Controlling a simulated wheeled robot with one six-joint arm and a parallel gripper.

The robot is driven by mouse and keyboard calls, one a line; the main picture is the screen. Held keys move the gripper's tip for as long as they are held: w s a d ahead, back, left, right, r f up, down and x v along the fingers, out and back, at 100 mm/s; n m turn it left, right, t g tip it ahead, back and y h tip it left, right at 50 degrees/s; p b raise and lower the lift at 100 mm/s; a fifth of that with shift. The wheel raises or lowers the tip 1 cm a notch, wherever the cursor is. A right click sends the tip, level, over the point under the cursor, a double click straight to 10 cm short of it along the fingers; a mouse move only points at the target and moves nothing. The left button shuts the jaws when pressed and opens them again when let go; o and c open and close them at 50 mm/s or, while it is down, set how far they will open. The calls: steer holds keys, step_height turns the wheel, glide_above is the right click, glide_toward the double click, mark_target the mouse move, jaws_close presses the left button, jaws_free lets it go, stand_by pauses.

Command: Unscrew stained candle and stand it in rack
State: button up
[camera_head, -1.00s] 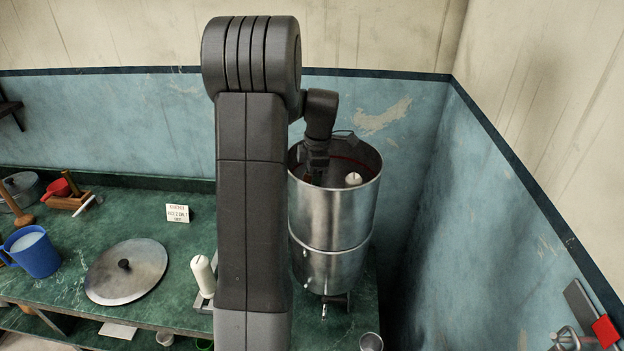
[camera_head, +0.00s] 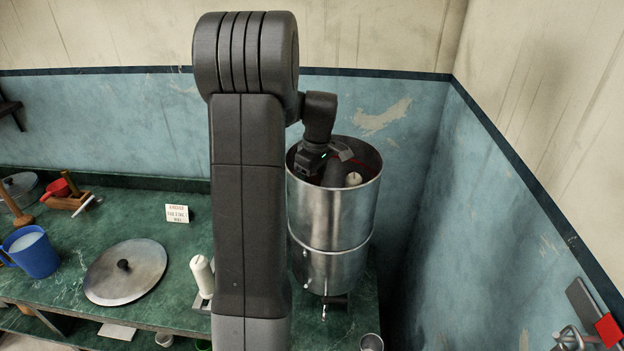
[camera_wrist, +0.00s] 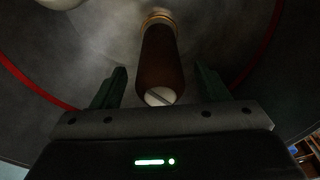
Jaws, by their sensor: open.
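The stained candle (camera_wrist: 160,60) is dark brown, with a pale slotted end towards the wrist camera and a brass-coloured fitting at its far end. It stands inside the steel vessel (camera_head: 330,220). My gripper (camera_wrist: 160,75) is open, with one green finger on each side of the candle and a gap visible on both sides. In the head view my gripper (camera_head: 318,165) is inside the vessel's mouth and partly hidden by its rim. The rack (camera_head: 198,302) stands on the counter, partly hidden by my arm, with a white candle (camera_head: 201,270) upright in it.
A second white candle (camera_head: 353,179) stands in the vessel, right of my gripper. A red line (camera_wrist: 35,85) runs round the inner wall. A round lid (camera_head: 125,285), a blue jug (camera_head: 33,252) and a small sign (camera_head: 177,213) are on the green counter (camera_head: 120,222).

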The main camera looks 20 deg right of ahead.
steer(key=m, duration=0.5)
steer(key=shift+h, duration=0.3)
steer(key=m, duration=0.5)
steer(key=shift+h, duration=0.3)
steer(key=shift+c, duration=0.5)
steer(key=c, duration=1)
steer(key=shift+o, duration=0.2)
steer(key=n, duration=0.5)
